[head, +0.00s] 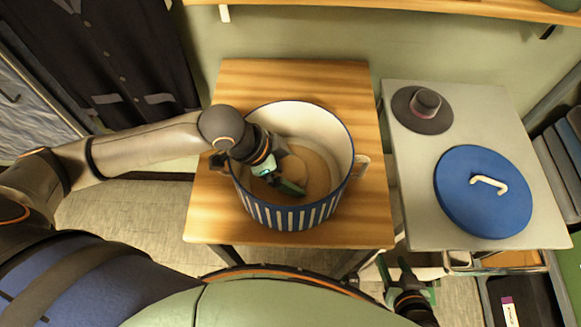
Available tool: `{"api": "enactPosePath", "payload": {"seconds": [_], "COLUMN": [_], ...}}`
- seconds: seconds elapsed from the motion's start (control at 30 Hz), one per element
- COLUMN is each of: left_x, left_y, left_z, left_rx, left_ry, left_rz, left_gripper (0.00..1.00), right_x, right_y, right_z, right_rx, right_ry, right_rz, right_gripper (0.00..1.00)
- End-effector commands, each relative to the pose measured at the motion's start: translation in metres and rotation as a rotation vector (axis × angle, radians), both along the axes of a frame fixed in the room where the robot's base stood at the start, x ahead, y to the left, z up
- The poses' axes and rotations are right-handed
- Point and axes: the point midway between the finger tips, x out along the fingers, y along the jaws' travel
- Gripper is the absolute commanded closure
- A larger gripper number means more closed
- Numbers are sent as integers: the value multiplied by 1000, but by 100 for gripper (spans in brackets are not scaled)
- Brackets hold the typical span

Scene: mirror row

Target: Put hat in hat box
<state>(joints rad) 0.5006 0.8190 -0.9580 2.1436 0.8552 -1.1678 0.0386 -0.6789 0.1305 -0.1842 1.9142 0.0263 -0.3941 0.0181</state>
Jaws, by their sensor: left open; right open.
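The hat box (290,217) is a round blue-and-white striped tub with side handles, standing uncovered on the wooden table. A round tan thing (312,172) lies inside it, apparently a hat, partly hidden by my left gripper. My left gripper (284,182) is open and reaches down inside the box, over the tan thing; I cannot tell whether it touches it. A dark grey hat (425,104) with a wide brim sits on the grey table to the right. The round blue lid (483,203) with a cream handle lies in front of it. My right gripper (404,276) is open and empty, low beside the grey table's front left corner.
The wooden table (230,85) has free room around the box. The grey table (403,165) is clear on its left front part. A narrow gap separates the tables. A dark coat (105,55) hangs at the back left, and a wooden shelf (400,5) runs along the wall.

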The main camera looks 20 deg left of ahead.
Motion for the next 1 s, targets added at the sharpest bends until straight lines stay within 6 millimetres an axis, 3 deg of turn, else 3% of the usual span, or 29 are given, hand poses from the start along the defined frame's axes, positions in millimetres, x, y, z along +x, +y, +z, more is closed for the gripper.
{"api": "enactPosePath", "payload": {"seconds": [0.17, 0.63, 1.0], "left_x": [-2, -26, -31], "left_y": [5, 45, 51], "left_z": [13, 93, 106], "left_rx": [-1, 2, -1], "left_ry": [-3, -3, 0], "left_rz": [0, 2, 1], "left_gripper": [0, 0, 0], "right_x": [0, 0, 0], "right_y": [0, 0, 0], "right_z": [2, 12, 13], "right_rx": [0, 0, 0], "right_ry": [0, 0, 0], "right_rz": [0, 0, 0], "right_gripper": [50, 50, 50]}}
